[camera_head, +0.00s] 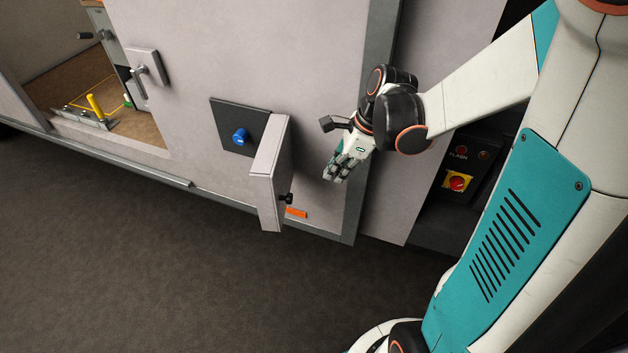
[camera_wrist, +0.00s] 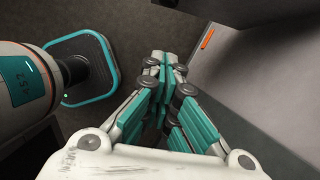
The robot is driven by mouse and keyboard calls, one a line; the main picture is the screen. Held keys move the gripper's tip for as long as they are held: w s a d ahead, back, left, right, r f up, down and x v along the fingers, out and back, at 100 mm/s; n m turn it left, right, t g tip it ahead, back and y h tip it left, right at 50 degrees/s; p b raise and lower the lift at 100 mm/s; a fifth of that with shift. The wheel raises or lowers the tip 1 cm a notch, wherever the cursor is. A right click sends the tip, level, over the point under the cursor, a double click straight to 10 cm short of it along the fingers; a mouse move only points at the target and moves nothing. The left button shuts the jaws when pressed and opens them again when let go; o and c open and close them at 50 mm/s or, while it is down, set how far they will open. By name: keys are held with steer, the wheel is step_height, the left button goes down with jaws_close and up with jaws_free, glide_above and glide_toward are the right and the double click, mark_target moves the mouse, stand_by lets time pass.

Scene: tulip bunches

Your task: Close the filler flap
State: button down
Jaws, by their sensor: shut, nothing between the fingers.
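The filler flap (camera_head: 268,172) is a light grey panel standing open, swung out from the wall of the vehicle. It stands at the right edge of a dark square recess (camera_head: 228,113) holding a blue cap (camera_head: 240,136). A small black latch (camera_head: 287,198) shows on the flap's right side. My gripper (camera_head: 333,178) is to the right of the flap, apart from it, pointing down beside the wall. In the wrist view, its teal-padded fingers (camera_wrist: 165,62) are together with nothing between them. I cannot clearly tell the flap in the wrist view.
A handle (camera_head: 140,82) and an open bay with a yellow post (camera_head: 95,106) are at left. A red-knob switch panel (camera_head: 457,182) is at right. The dark floor is clear.

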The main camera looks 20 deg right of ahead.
steer(key=w+a+f+b, duration=0.3)
steer(key=a+f, duration=0.3)
steer(key=f, duration=0.3)
steer(key=shift+w+a+f+b, duration=0.15)
steer(key=shift+w+a+b, duration=0.15)
steer(key=shift+b, duration=0.45)
